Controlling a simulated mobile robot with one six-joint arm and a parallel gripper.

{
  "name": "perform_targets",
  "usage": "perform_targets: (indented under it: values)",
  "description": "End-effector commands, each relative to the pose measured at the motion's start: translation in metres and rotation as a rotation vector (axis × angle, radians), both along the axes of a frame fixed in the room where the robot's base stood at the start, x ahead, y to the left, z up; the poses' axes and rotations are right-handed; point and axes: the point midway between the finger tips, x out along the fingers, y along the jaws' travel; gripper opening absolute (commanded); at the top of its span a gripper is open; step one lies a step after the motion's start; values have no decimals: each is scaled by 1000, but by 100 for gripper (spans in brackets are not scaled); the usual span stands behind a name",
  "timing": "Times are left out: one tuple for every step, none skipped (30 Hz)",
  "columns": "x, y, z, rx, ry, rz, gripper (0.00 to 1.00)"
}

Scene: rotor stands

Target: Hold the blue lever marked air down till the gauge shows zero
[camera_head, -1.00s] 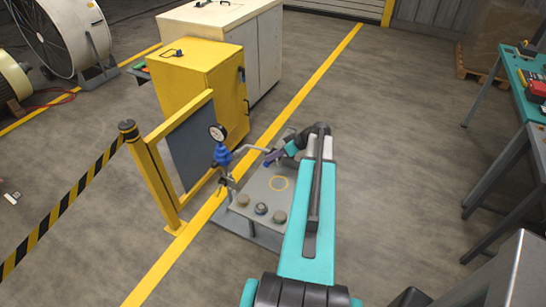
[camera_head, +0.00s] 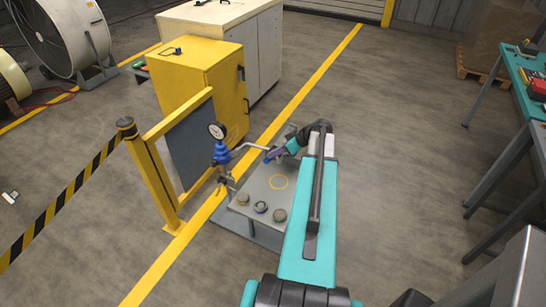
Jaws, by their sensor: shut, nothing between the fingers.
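A stand with a grey top plate (camera_head: 252,184) carries a blue valve body (camera_head: 221,154) with a round white gauge (camera_head: 216,130) above it. The gauge needle is too small to read. A grey bent lever arm (camera_head: 245,146) runs right from the valve body, and a blue grip (camera_head: 273,155) shows at its far end. My gripper (camera_head: 270,157) is at this grip, its fingers shut and empty. It looks close to the grip from the side or above. I cannot tell whether it touches or how far down the lever is. Any "air" marking is not legible.
A yellow frame with a dark panel (camera_head: 195,135) and a yellow cabinet (camera_head: 225,85) stand behind left. A striped barrier (camera_head: 65,195) is at left. The floor at right is open up to a workbench (camera_head: 525,85).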

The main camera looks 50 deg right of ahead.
Motion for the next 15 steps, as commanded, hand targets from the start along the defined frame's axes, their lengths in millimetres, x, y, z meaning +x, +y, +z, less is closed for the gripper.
perform_targets:
  values:
    - [0, 1, -2, -4, -1, 0, 0]
    - [0, 1, -2, -6, -2, 1, 0]
    - [0, 1, -2, -10, -2, 0, 0]
    - [0, 1, -2, -12, -3, 1, 0]
    - [0, 1, -2, -14, -4, 1, 0]
    - [0, 1, -2, -18, -4, 0, 0]
    - [-1, 2, -3, -21, -5, 0, 0]
    - [-1, 2, -3, -23, -6, 0, 0]
    - [-1, 2, -3, -27, -7, 0, 0]
    - [-1, 2, -3, -30, -8, 0, 0]
    - [-1, 2, -4, -34, -9, 0, 0]
    - [-1, 3, -5, -40, -10, 0, 0]
    - [-1, 3, -5, -45, -12, 0, 0]
    - [-1, 4, -6, -50, -14, 1, 0]
    - [-1, 4, -7, -58, -16, 1, 0]
